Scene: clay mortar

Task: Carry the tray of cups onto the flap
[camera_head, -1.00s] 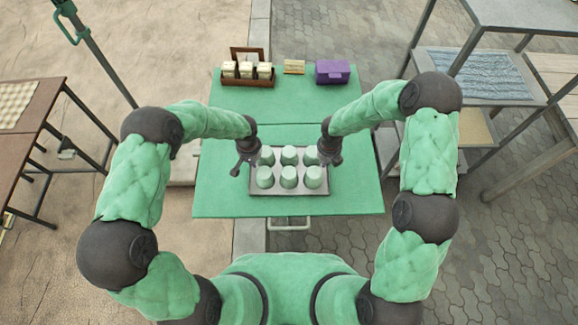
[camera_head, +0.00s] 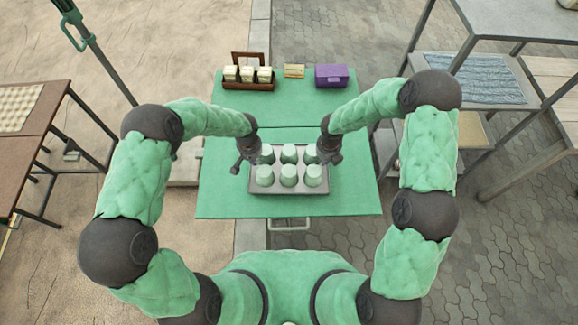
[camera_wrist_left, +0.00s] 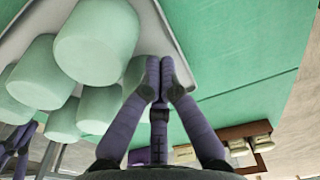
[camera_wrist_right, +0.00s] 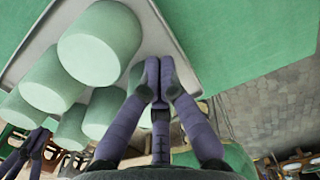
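The grey tray (camera_head: 288,191) carries several upright pale green cups (camera_head: 288,175) in two rows. It is over the near green panel (camera_head: 350,190), which lies in front of a seam and appears to be the flap. My left gripper (camera_head: 247,163) is at the tray's left end, and my right gripper (camera_head: 330,152) is at its right end. The left wrist view shows the left fingertips (camera_wrist_left: 160,76) closed together at the tray's rim. The right wrist view shows the right fingertips (camera_wrist_right: 158,75) closed the same way. I cannot tell the exact gap under the tray.
On the far green panel (camera_head: 285,105) stand a brown caddy (camera_head: 248,85) with cream containers, a small tan block (camera_head: 293,71) and a purple box (camera_head: 331,76). Grey shelving (camera_head: 470,75) is at the right. A brown table (camera_head: 30,130) is at the left.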

